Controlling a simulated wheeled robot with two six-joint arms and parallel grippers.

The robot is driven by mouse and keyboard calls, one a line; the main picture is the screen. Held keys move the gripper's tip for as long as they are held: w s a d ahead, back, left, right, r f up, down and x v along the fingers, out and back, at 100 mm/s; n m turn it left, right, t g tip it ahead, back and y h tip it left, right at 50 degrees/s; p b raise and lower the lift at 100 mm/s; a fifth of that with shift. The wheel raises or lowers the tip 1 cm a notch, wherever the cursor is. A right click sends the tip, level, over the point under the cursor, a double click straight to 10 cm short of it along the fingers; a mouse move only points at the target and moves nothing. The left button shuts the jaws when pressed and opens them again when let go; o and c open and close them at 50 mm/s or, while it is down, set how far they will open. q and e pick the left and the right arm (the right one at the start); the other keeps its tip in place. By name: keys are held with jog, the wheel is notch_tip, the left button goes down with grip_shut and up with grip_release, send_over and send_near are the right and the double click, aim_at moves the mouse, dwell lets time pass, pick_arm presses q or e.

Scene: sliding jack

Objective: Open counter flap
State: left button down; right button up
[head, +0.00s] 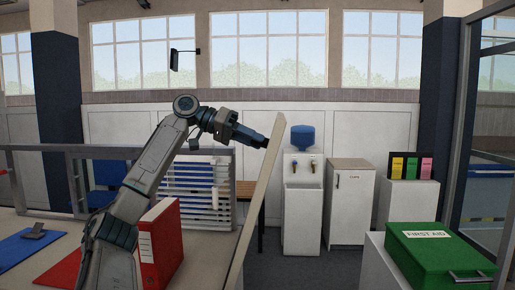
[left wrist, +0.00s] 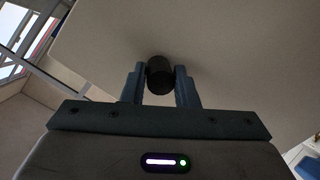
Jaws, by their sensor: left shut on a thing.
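The counter flap (head: 262,185) stands raised, seen nearly edge-on in the head view, its top leaning slightly right. In the left wrist view its pale flat face (left wrist: 225,45) fills most of the picture. A short dark round knob (left wrist: 160,68) sticks out from that face. My left gripper (head: 264,142) is at the upper part of the flap, on its left side. In the left wrist view its two fingers (left wrist: 160,84) are shut on the knob, one on each side. The knob is hidden by the gripper in the head view. My right gripper is not in view.
A red binder (head: 160,245) stands on the counter below my left arm. A blue mat (head: 28,246) lies at the left. A green first aid box (head: 440,255) sits on a white stand at the right. Floor (head: 310,265) shows clear beyond the flap, before a water cooler (head: 302,195).

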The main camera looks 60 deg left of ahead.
pick_arm(q)
jog(key=shift+f, duration=0.25)
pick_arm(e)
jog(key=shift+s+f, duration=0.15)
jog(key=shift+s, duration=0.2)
pick_arm(q)
jog(key=c, duration=1.4)
grip_release()
jog(key=shift+s, duration=0.1)
jog(key=shift+o, duration=1.2)
jog(key=shift+a, duration=0.1)
jog(key=p+v, duration=0.1)
jog(key=v, duration=1)
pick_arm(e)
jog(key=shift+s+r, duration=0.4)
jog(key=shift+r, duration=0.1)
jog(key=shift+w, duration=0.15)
